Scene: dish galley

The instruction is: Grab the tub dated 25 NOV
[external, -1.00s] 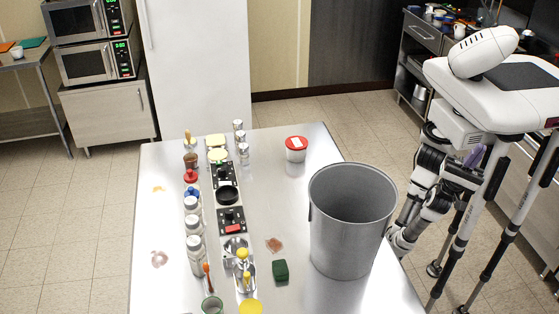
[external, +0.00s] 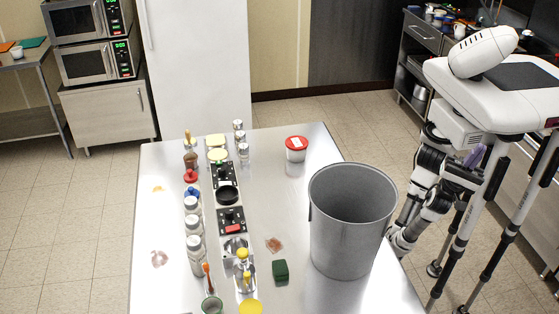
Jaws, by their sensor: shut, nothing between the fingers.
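A white tub with a red lid (external: 296,149) stands upright on the steel table, toward its far right corner. A pale label lies on its lid, but any date on it is too small to read. My arm (external: 432,190) is folded at the right, beside the table, well apart from the tub. Its lower end passes behind the big pot and the table edge, so my gripper's fingers are hidden.
A row of bottles, shakers and inset pans (external: 227,194) runs along the left. A green sponge (external: 280,270) lies near the pot. Table around the tub is clear.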

